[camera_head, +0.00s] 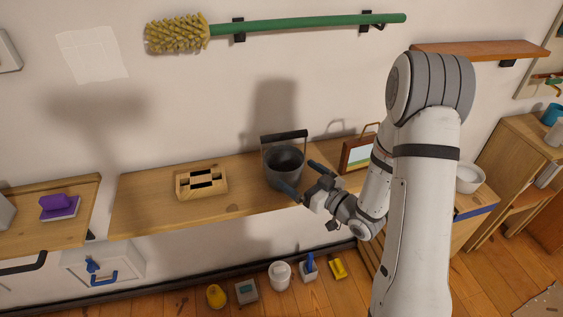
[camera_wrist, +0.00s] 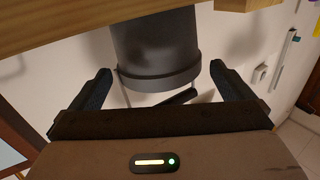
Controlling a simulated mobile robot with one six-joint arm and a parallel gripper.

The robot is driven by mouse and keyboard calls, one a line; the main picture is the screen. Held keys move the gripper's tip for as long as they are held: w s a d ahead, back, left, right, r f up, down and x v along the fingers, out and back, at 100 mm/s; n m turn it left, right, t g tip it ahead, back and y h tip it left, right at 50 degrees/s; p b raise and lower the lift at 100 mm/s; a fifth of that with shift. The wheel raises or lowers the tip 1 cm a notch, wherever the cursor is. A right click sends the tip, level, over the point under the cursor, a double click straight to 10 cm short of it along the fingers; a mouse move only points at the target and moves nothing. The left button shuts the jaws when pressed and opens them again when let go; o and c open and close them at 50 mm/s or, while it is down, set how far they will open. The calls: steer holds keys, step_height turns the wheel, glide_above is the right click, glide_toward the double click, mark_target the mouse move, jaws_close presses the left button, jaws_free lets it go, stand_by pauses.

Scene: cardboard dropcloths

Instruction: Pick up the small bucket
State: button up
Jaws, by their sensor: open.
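The small bucket (camera_head: 283,168) is dark grey and stands upright on a wooden shelf (camera_head: 140,205), with its handle raised above the rim. My gripper (camera_head: 306,180) is open at the bucket's right front side in the head view. In the wrist view the bucket (camera_wrist: 155,45) appears upside down, between and beyond the two spread fingers of my gripper (camera_wrist: 160,69). The rim and handle are toward my palm side of that picture. The fingers do not visibly grip it; whether one touches it I cannot tell.
A wooden box with slots (camera_head: 202,183) sits left of the bucket on the shelf. A framed picture (camera_head: 357,153) stands close on the right, behind my arm. A white bowl (camera_head: 468,178) is farther right. A green-handled brush (camera_head: 280,24) hangs on the wall above.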

mark_target(284, 158)
steer(key=x, duration=0.5)
steer(key=shift+p, duration=0.3)
steer(key=shift+d, duration=0.1)
steer(key=shift+c, duration=0.3)
steer(key=c, duration=0.6)
steer(key=shift+r, duration=0.15)
